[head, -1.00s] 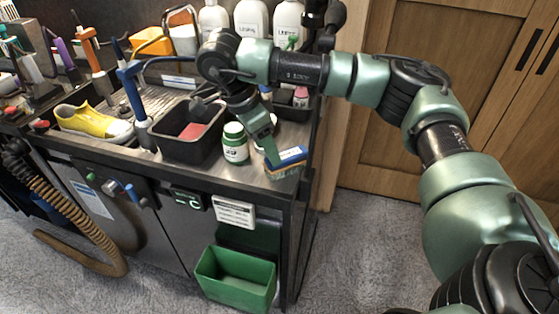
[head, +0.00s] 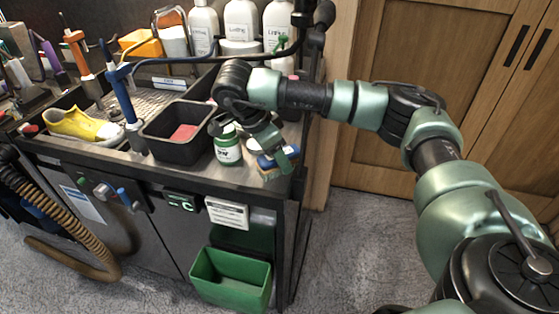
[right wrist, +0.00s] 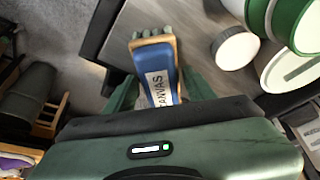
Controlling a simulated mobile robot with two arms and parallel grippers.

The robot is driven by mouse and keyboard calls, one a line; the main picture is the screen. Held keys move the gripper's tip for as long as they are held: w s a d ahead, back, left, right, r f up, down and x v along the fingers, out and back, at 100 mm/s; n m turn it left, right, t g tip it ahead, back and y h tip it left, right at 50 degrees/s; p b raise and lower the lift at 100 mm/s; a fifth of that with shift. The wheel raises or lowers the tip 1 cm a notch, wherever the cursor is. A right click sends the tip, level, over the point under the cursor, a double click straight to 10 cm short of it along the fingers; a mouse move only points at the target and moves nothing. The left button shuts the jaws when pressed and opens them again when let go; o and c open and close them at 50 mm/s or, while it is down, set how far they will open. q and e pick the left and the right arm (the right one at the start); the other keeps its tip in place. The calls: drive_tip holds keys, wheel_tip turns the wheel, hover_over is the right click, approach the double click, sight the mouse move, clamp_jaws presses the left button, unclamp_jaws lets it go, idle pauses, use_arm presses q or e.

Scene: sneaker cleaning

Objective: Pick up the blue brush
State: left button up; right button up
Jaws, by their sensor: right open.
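The blue brush (head: 264,161) lies at the front right corner of the workbench, partly hidden by my right gripper (head: 274,150) in the head view. In the right wrist view, the brush (right wrist: 158,72) has a blue top with a white label and a wooden-coloured edge. My right gripper (right wrist: 162,92) is open, with one green finger on each side of the brush. Whether the fingers touch it cannot be told. My left gripper is not in view.
A white jar with green labelling (head: 228,150) stands just left of the brush. A black tray (head: 160,152) with a pink block is further left. The workbench's right edge (head: 299,180) is close to the brush; a green bin (head: 230,290) hangs below.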

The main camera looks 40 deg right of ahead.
drive_tip(key=shift+f, duration=0.3)
idle(0.5)
clamp_jaws()
drive_tip(key=shift+r, duration=0.15)
